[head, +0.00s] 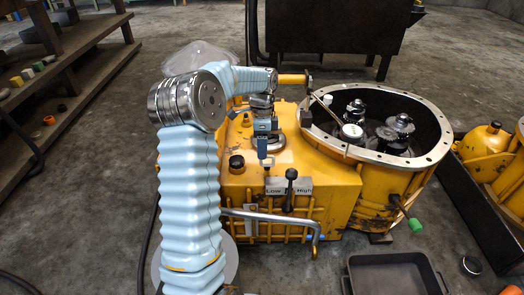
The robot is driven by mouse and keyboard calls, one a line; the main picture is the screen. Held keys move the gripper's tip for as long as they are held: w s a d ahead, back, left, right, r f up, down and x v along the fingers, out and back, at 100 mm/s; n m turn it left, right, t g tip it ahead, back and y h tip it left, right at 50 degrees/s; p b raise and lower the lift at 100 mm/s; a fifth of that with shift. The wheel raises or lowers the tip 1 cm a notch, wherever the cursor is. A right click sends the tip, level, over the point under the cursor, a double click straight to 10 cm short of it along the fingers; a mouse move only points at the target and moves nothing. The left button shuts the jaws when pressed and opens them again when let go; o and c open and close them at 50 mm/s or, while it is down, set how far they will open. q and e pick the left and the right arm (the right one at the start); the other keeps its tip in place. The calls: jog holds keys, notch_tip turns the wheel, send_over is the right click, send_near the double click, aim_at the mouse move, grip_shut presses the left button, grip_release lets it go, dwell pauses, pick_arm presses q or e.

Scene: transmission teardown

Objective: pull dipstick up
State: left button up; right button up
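The yellow transmission housing (310,165) stands on the floor, with a round open bell end at the right. My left arm comes in from the lower left and bends over the housing. My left gripper (264,138) points down above the housing top, near a round metal fitting. Its fingertips are small and partly overlapped, so their opening is unclear. No dipstick can be made out for certain. A thin rod (325,108) slants beside the bell's left rim, but I cannot tell whether it is the dipstick. My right gripper is not in view.
A black shift lever (290,180) stands at the "Low/High" plate, and a bent metal pipe (285,218) crosses the front. A black tray (393,275) lies at the lower right. Shelves (62,62) stand at the left; a dark cabinet (335,27) stands behind.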

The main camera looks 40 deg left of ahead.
pick_arm(q)
jog(key=shift+f, duration=0.35)
jog(key=shift+d, duration=0.1)
grip_shut()
dwell(1.1)
